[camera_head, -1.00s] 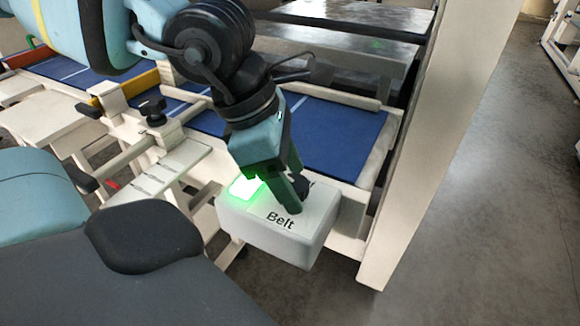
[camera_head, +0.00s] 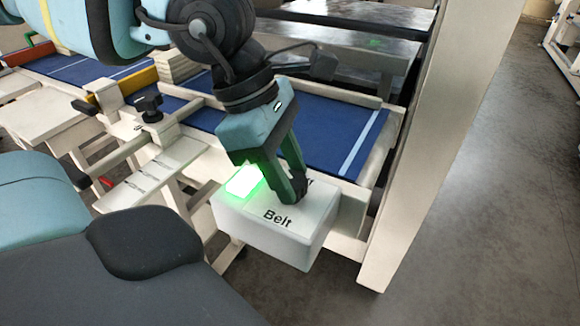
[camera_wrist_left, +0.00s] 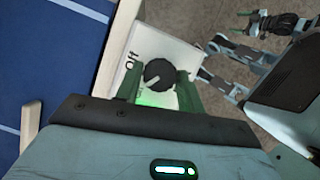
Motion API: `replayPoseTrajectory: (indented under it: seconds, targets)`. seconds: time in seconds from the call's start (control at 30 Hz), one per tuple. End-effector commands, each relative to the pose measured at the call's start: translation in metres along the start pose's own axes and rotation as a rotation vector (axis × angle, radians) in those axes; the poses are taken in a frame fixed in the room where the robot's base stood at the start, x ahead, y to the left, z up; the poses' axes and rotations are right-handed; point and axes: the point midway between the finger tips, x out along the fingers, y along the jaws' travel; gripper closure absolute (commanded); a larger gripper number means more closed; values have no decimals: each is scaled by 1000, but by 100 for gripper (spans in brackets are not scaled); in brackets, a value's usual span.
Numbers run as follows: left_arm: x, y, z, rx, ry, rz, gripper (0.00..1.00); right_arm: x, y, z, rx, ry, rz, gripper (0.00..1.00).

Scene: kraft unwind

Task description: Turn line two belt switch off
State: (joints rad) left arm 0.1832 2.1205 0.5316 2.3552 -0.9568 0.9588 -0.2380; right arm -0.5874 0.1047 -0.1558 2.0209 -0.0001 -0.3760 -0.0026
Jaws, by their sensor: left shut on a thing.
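A white box (camera_head: 265,238) marked "Belt" stands at the belt frame's near side in the head view, with a lit green lamp (camera_head: 243,181) at its left end. The box's top also shows in the wrist view (camera_wrist_left: 147,45), with "Off" on it. A round black knob (camera_wrist_left: 158,73) with a white mark sits on that top. My left gripper (camera_head: 295,193) points down over the box. It is shut on the knob, with a green finger on either side in the wrist view (camera_wrist_left: 162,88). The fingers partly hide the box's lettering. Teal and black parts at the wrist view's upper right may include my right gripper, too small to read.
A blue belt (camera_head: 330,128) with white stripes runs behind the box. A cream post (camera_head: 440,130) rises to the right. A black clamp knob (camera_head: 150,106) on a rail stands to the left. Grey floor (camera_head: 480,220) is clear at the right.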

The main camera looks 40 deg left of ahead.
Motion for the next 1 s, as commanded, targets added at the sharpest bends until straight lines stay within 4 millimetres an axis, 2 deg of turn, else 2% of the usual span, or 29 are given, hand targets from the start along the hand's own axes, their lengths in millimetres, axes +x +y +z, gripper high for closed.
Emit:
replayPoseTrajectory:
  seconds: [0.5,1.0]
  targets:
    - [3,4,0,448,-1,-190,84,20,1,17,4,-17,-3,24]
    - [2,5,2,807,1,-337,84,33,4,21,-2,-12,-4,24]
